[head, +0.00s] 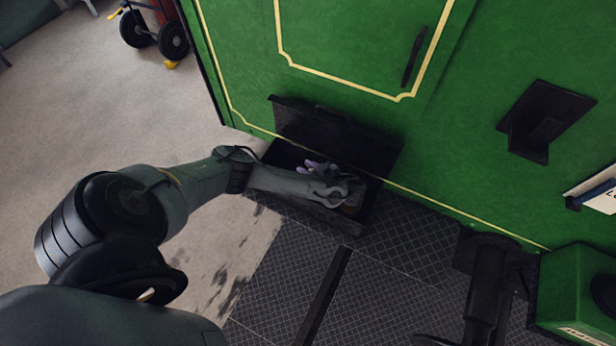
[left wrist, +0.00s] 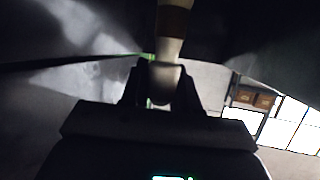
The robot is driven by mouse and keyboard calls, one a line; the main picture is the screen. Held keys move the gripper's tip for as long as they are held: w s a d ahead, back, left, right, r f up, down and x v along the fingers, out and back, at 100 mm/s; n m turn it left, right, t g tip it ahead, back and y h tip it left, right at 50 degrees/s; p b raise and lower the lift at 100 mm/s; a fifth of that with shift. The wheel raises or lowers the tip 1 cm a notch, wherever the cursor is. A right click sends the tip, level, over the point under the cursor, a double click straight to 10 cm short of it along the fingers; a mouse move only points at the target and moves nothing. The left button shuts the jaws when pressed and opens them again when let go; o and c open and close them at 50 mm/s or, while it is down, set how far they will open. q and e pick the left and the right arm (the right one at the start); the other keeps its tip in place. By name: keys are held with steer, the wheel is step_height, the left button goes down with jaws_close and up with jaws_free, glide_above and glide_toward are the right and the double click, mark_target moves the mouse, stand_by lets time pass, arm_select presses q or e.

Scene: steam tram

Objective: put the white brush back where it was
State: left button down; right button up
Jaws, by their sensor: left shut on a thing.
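My left gripper (head: 347,192) is over the open black box against the green tram wall, its wrist reaching across the box's front side. In the left wrist view my left gripper (left wrist: 160,85) is shut on a pale, rounded shaft with a brown band (left wrist: 171,48), which looks like part of the white brush. The brush is mostly hidden by the gripper in the head view. The black box (head: 290,203) has its lid (head: 330,133) raised against the wall. My right gripper cannot be made out.
A pale lilac item (head: 312,166) lies in the box beside my wrist. A black handle (head: 414,57) and a dark bracket (head: 543,120) stick out from the green wall (head: 465,150). A dark stand (head: 488,285) rises at lower right.

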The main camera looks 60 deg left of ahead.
arm_select(q)
steer(key=shift+f+b, duration=1.55)
steer(key=shift+f, duration=0.45)
steer(key=shift+r, duration=0.1)
steer(key=c, duration=0.8)
jaws_free()
steer(key=p+v, duration=0.4)
steer(key=v, duration=0.3)
steer(key=shift+w+d, duration=0.1)
steer(key=shift+d, duration=0.15)
